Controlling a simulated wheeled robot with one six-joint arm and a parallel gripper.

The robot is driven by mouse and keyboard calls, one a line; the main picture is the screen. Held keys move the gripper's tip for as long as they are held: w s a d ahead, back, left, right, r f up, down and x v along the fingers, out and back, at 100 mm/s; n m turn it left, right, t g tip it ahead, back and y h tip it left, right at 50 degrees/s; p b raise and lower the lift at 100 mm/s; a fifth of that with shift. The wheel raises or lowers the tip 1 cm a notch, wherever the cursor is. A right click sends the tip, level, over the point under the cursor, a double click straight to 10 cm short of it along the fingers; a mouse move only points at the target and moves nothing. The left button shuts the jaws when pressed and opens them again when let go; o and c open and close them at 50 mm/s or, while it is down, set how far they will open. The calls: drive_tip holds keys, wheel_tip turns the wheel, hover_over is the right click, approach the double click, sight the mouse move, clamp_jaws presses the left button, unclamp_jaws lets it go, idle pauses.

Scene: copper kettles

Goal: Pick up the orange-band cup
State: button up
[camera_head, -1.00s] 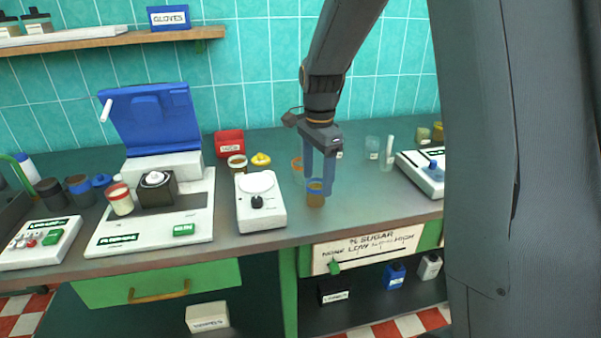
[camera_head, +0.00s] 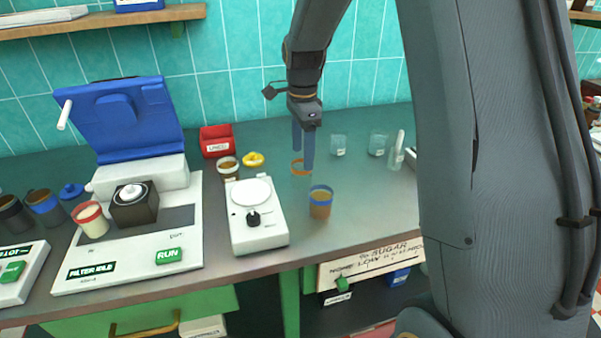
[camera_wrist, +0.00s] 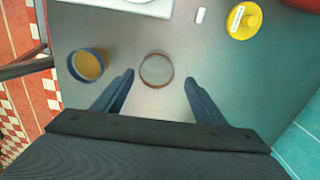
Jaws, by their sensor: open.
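The orange-band cup (camera_head: 298,173) is clear and looks empty, standing on the dark counter partly behind a finger of my gripper (camera_head: 303,158). In the wrist view the orange-band cup (camera_wrist: 156,70) shows from above, its rim just ahead of and between the fingertips. My gripper (camera_wrist: 159,78) is open with its two blue fingers apart and nothing held. Whether the fingertips are level with the cup is hard to tell. A blue-band cup (camera_head: 320,205) with brown contents stands nearer the counter's front; it also shows at the left in the wrist view (camera_wrist: 88,66).
A white scale (camera_head: 256,220) stands left of the cups. A yellow lid (camera_head: 253,159), a cup with brown contents (camera_head: 228,168) and a red bin (camera_head: 216,142) are behind it. Clear beakers (camera_head: 338,146) stand at the right. Counter between the cups and beakers is free.

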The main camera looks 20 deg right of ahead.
sight(302, 171)
drive_tip(key=f, duration=0.2)
drive_tip(key=f+p, duration=0.1)
drive_tip(key=f, duration=0.1)
drive_tip(key=f+p, duration=0.1)
drive_tip(key=f, duration=0.1)
drive_tip(key=shift+s+a+f, duration=0.2)
drive_tip(key=shift+s+a, duration=0.05)
drive_tip(key=shift+s, duration=0.1)
drive_tip(key=c, duration=1.1)
